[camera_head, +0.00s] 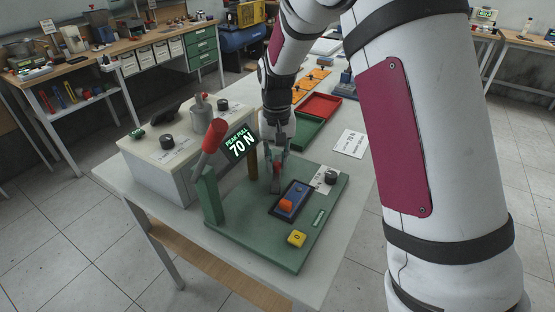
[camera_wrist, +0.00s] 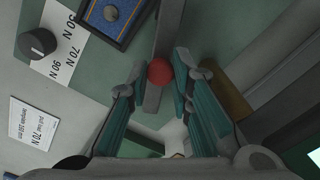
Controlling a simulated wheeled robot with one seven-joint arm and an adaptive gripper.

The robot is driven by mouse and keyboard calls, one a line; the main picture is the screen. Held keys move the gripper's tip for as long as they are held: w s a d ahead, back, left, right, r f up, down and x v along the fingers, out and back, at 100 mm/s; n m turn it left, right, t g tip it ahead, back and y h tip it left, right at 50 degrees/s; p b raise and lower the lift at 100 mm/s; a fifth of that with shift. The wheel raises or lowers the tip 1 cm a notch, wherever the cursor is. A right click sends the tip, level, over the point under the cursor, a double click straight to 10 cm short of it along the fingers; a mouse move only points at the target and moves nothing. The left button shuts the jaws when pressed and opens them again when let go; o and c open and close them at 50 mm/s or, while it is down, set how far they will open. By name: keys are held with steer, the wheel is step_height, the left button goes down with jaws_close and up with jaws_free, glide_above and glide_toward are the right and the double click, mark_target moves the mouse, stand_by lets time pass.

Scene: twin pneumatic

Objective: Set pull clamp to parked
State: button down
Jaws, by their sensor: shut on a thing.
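My gripper (camera_head: 276,182) reaches down over the green baseplate (camera_head: 262,246). In the wrist view, its fingers (camera_wrist: 158,80) are closed around a small red knob (camera_wrist: 160,71) on a grey bar (camera_wrist: 168,32). The knob looks like the end of a lever, probably the pull clamp's; its lower part is hidden by the fingers and bar. In the head view a red spot (camera_head: 277,168) shows between the fingers.
A display box (camera_head: 172,168) reading peak pull 70 N stands behind the post. A red tray (camera_head: 321,106) lies farther back.

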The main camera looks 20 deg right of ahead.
steer(key=c, duration=1.4)
jaws_free()
